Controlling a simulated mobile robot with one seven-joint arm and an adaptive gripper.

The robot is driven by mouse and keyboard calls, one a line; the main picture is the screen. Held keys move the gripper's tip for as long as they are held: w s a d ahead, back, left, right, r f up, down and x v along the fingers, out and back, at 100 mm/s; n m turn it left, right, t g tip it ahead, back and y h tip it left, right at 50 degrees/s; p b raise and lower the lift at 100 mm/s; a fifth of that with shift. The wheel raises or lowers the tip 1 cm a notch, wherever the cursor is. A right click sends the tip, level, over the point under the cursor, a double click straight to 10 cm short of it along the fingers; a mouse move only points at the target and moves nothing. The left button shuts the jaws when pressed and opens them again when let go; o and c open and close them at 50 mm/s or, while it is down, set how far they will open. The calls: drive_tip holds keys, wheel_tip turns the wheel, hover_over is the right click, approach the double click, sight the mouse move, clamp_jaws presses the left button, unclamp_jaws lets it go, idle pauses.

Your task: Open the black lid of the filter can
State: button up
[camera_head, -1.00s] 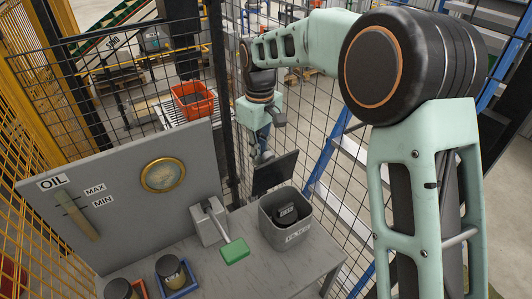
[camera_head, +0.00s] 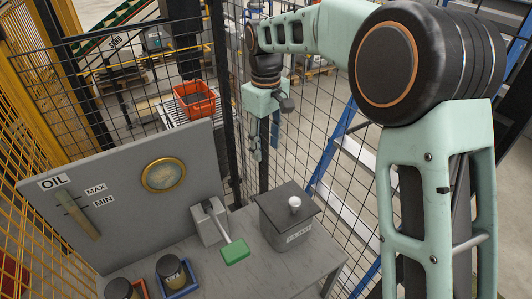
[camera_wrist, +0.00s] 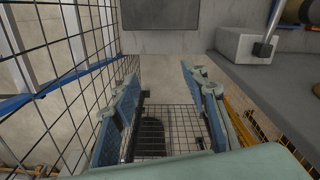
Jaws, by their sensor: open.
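The lid also shows as a dark panel at the top of the wrist view (camera_wrist: 160,14). My gripper (camera_head: 255,150) is behind the can, near the wire fence and apart from the lid. In the wrist view its two blue-grey fingers (camera_wrist: 160,78) are spread with nothing between them. The can's inside is hidden.
The wire fence (camera_wrist: 70,70) stands close to my gripper.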

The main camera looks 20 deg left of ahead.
wheel_tip(320, 180, up, 9)
drive_tip(key=shift+f, duration=0.2)
idle(0.5)
